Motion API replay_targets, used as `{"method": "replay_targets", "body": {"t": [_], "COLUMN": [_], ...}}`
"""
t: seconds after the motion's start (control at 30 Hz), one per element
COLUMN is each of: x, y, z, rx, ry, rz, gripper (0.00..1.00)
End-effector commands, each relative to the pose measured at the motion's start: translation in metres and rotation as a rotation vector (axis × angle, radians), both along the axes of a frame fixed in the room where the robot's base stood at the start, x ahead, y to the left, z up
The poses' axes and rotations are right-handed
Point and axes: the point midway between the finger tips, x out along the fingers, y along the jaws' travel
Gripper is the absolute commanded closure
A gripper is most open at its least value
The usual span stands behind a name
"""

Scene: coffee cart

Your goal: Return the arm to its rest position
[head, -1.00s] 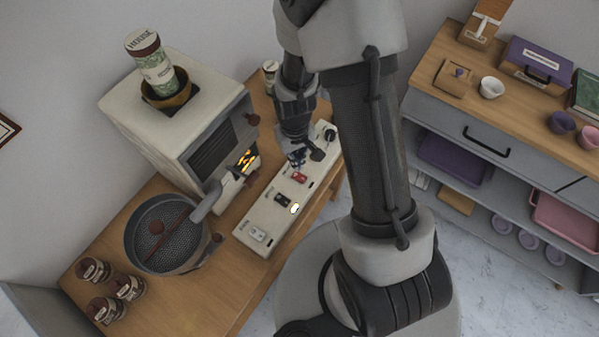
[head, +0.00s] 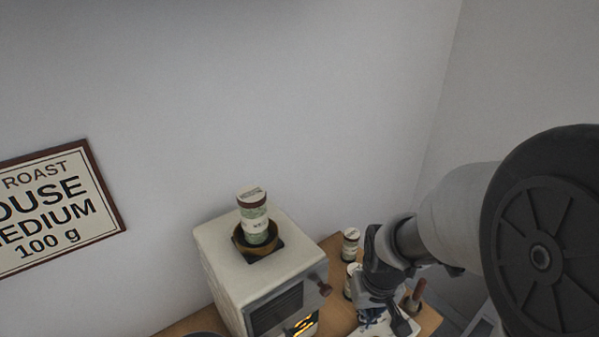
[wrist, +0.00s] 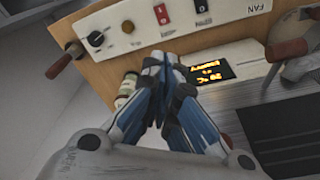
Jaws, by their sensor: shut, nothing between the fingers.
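My gripper (wrist: 163,62) is in the wrist view, its blue-and-black fingers shut together with nothing between them. It is near the white control panel (wrist: 140,25), which carries a black knob, a red switch and a black switch. In the head view my gripper (head: 376,316) is low in the picture, right of the cream roaster (head: 222,250), and its fingertips are hard to make out. My arm reaches down to it from the right edge. I cannot tell whether the fingers touch the panel.
Two small jars, one farther back (head: 350,245), stand behind my gripper. A lit display (wrist: 210,72) is close beside the fingers. A wall sign (head: 50,210) hangs at left.

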Motion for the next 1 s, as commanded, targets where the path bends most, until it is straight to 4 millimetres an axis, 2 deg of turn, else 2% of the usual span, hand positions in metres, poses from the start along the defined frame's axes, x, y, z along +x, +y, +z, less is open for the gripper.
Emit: {"method": "replay_targets", "body": {"t": [0.03,0.2,0.3,0.43,0.6,0.7,1.0], "x": [-0.006,-0.038,-0.062,-0.094,-0.128,-0.139,-0.144], "y": [0.000,0.000,0.000,-0.001,-0.001,-0.001,-0.001], "z": [0.025,0.086,0.115,0.144,0.163,0.167,0.169], "rx": [0.001,0.004,0.007,0.011,0.015,0.017,0.018], "ry": [-0.034,-0.107,-0.150,-0.203,-0.252,-0.266,-0.271], "rz": [-0.006,-0.025,-0.036,-0.051,-0.063,-0.068,-0.070], "gripper": [1.00,1.00,1.00,1.00,1.00,1.00,1.00]}}
